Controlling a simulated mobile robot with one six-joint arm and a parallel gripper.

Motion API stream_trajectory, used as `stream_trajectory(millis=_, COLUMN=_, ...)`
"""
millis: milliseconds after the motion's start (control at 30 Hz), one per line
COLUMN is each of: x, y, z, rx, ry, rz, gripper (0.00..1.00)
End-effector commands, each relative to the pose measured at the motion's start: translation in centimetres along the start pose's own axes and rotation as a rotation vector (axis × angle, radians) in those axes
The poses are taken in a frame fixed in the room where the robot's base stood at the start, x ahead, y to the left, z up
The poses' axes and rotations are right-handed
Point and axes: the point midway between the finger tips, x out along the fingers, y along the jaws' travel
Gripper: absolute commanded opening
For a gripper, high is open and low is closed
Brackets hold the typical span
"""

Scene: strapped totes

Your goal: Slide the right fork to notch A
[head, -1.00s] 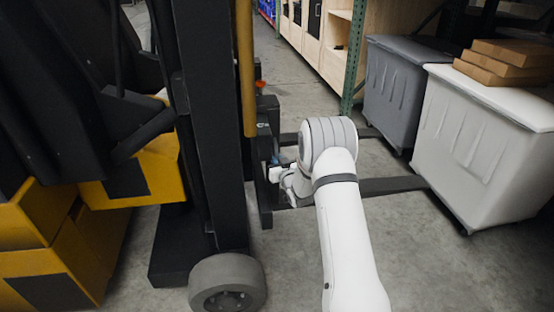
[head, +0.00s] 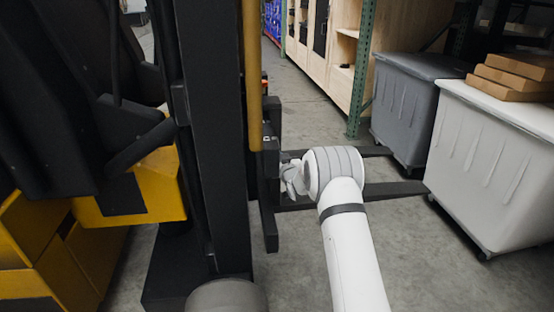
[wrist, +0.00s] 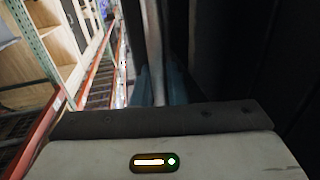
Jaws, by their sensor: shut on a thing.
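The forklift mast (head: 212,140) stands upright at left in the head view, with the dark fork carriage on its right side. Two dark forks reach right from it, low over the floor: the nearer, right fork (head: 395,190) and the far fork (head: 372,151). My gripper (head: 284,178) is at the upright part of the right fork, beside the carriage. In the wrist view my bluish fingers (wrist: 158,87) are closed around a narrow upright grey piece (wrist: 153,45), which I take as the right fork's shank. Notch A and its mark cannot be made out.
A white bin (head: 480,165) with cardboard boxes (head: 515,75) and a grey bin (head: 405,105) stand right, close to the fork tips. A green rack post (head: 362,70) and wooden shelving stand behind. A forklift wheel (head: 228,296) is at the bottom.

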Motion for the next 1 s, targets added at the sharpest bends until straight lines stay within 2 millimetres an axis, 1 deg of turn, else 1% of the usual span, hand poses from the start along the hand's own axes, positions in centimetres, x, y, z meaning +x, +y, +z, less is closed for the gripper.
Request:
stream_trajectory(millis=33, x=-0.1, y=0.4, z=0.1, rx=0.002, ry=-0.003, rz=0.006, gripper=0.13)
stream_trajectory(millis=233, x=-0.1, y=0.2, z=0.1, rx=0.001, ry=-0.003, rz=0.004, gripper=0.29)
stream_trajectory(millis=433, x=-0.1, y=0.1, z=0.1, rx=0.001, ry=-0.002, rz=0.002, gripper=0.29)
stream_trajectory(millis=533, x=-0.4, y=0.1, z=0.1, rx=0.001, ry=-0.004, rz=0.002, gripper=0.29)
stream_trajectory(millis=667, x=-1.8, y=0.1, z=0.0, rx=0.001, ry=-0.005, rz=0.002, gripper=0.29)
stream_trajectory(millis=900, x=-5.6, y=0.2, z=0.0, rx=0.002, ry=-0.005, rz=0.004, gripper=0.29)
stream_trajectory(millis=1000, x=-6.8, y=0.2, z=0.0, rx=0.001, ry=-0.003, rz=0.003, gripper=0.29)
